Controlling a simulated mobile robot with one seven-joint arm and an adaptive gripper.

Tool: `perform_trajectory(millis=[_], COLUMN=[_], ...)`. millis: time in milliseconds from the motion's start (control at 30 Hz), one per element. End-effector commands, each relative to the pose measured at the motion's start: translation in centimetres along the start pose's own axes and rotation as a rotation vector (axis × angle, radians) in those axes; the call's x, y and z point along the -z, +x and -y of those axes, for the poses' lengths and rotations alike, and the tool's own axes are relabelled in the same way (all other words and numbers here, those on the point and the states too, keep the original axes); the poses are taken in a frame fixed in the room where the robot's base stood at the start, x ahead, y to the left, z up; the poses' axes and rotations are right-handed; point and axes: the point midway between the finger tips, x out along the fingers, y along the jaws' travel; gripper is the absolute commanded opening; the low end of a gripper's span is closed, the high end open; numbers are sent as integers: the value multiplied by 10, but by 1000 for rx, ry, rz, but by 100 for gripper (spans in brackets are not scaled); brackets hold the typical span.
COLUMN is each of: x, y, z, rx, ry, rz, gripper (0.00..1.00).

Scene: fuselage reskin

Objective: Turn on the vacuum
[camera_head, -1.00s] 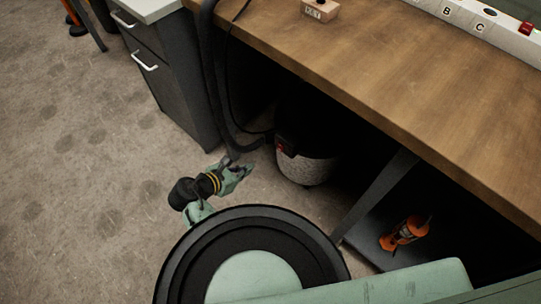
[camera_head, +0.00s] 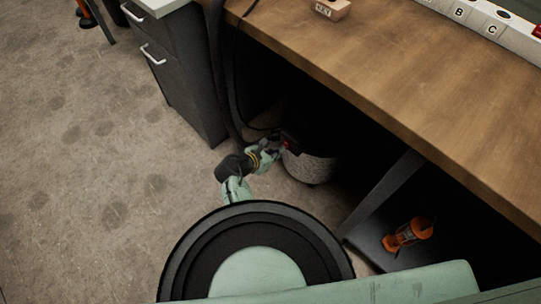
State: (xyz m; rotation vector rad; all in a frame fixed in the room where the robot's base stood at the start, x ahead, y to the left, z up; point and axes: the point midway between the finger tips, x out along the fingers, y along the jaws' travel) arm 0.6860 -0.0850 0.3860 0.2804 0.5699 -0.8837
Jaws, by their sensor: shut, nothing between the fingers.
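The vacuum (camera_head: 312,166) stands on the floor under the wooden bench, in shadow. It has a light grey, speckled drum and a dark top. A small red switch (camera_head: 287,144) shows on its dark front housing. My gripper (camera_head: 281,146) is shut and empty, with its fingertips right at the red switch. I cannot tell whether they touch it. The fingers hide part of the housing.
The wooden bench top (camera_head: 420,85) hangs over the vacuum. A dark hose (camera_head: 222,75) runs down at the bench's left end, beside a grey drawer cabinet (camera_head: 182,75). An orange tool (camera_head: 408,234) sits on a low dark shelf at right. The floor at left is clear.

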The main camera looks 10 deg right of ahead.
Motion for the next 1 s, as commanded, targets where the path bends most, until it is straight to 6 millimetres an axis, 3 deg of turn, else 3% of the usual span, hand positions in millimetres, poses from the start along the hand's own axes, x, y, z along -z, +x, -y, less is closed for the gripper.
perform_trajectory(millis=[567, 1000], x=[-2, -10], y=[8, 3], z=[0, 0], rx=[0, 1], ry=[0, 1], rz=[3, 4], gripper=[0, 0])
